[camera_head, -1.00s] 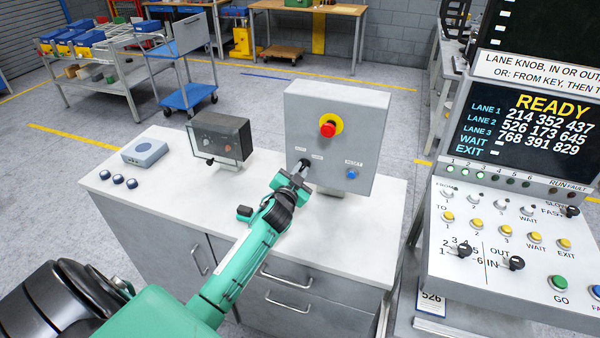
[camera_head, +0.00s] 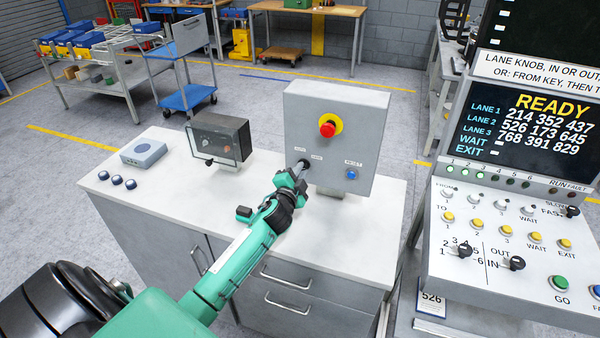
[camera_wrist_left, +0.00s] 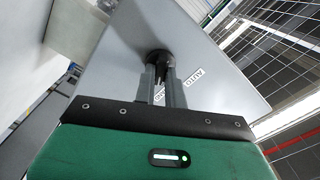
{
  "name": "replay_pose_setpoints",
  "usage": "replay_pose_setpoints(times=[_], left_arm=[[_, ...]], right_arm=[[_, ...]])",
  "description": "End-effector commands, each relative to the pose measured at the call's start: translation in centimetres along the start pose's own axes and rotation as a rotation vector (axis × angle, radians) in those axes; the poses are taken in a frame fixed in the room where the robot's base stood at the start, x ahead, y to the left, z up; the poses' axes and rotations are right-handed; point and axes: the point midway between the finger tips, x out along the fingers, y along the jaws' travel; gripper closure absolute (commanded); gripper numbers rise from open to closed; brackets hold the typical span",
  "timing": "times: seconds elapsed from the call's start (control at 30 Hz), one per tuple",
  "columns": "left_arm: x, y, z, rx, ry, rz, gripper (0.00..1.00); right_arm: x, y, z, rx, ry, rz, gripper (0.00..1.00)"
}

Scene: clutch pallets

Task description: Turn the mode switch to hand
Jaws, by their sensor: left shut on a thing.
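The mode switch (camera_head: 304,163) is a black knob low on the left of the grey control box (camera_head: 360,130), near small AUTO and HAND labels. My left gripper (camera_head: 301,168) reaches up to it from below and is shut on it. In the left wrist view the fingers of my left gripper (camera_wrist_left: 161,82) close on both sides of the dark switch (camera_wrist_left: 159,60), with the AUTO label (camera_wrist_left: 195,80) beside it. The second label there is partly hidden by a finger. The fingers hide the switch's exact pointing direction. My right gripper is not in view.
On the same box are a red emergency button (camera_head: 328,129) on a yellow ring and a blue RESET button (camera_head: 351,174). A small dark meter box (camera_head: 220,138) and a grey-blue device (camera_head: 144,152) stand left on the white cabinet top. A READY console (camera_head: 515,225) stands right.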

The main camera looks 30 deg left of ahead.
Motion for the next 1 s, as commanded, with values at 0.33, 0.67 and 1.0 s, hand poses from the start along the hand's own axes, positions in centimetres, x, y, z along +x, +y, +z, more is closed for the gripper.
replay_pose_setpoints(times=[0.33, 0.67, 1.0], left_arm=[[0.0, 0.0, 0.0, 0.005, 0.001, 0.0, 1.0], [0.0, 0.0, 0.0, 0.004, 0.0, 0.0, 0.66], [-2.6, 0.2, 0.1, 0.005, 0.001, 0.0, 0.66]], right_arm=[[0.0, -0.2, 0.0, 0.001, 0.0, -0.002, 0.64], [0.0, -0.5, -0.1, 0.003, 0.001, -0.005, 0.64], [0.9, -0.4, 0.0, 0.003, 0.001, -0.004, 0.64]])
